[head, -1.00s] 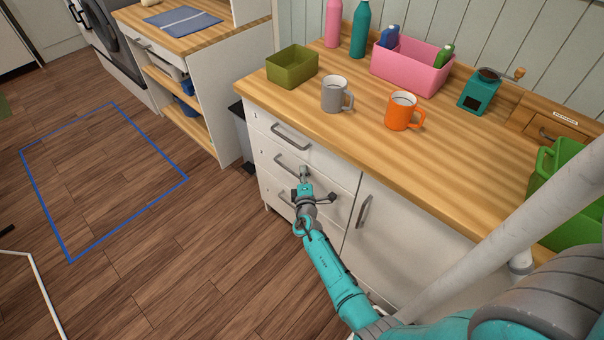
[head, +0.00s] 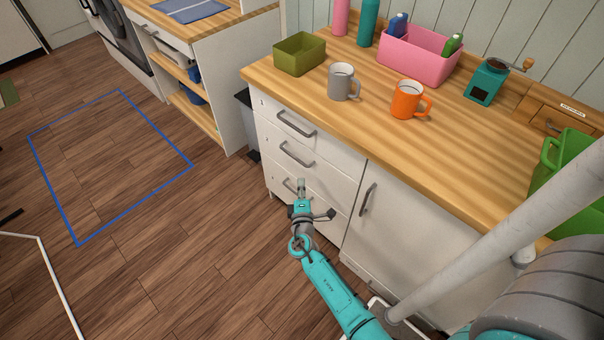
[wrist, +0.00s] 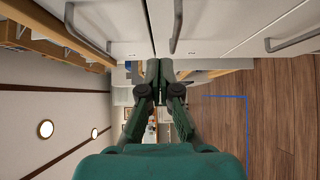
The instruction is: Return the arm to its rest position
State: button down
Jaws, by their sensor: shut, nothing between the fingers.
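My gripper (head: 301,184) is in the head view, in front of the white drawer cabinet (head: 330,170) and over its lowest drawer as seen from here. My teal arm reaches up to it from the lower right. In the wrist view my gripper (wrist: 159,66) has its two dark fingers together, with nothing held. The drawer fronts and their grey handles show close by along the top of the wrist view. The cabinet's drawers and door look closed. I cannot tell the exact gap between the fingertips and the cabinet.
The wooden counter (head: 470,150) holds a grey mug (head: 341,83), an orange mug (head: 406,100), an olive box (head: 299,55), a pink bin (head: 420,62) and a teal grinder (head: 487,82). A pale post (head: 500,225) stands at right. Floor at left, with a blue outline (head: 60,190), is clear.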

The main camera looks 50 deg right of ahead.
jog(key=shift+v, duration=0.9)
jog(key=s+a+f+m+y, duration=0.15)
jog(key=s+a+y, duration=0.25)
jog(key=s+a, duration=0.55)
jog(key=s+a+f+m+y, duration=0.15)
jog(key=s+a+y, duration=0.35)
jog(key=s, duration=0.7)
jog(key=s+a+r+m+t+y, duration=0.1)
jog(key=s+a+r+m+y, duration=0.1)
jog(key=s+r, duration=0.5)
jog(key=s+a+r+m+t+y, duration=0.1)
jog(key=s+a+r+m, duration=0.3)
jog(key=r, duration=1.2)
jog(key=s+a, duration=0.3)
jog(key=s, duration=0.1)
jog(key=shift+a+y, duration=0.15)
jog(key=shift+y, duration=0.25)
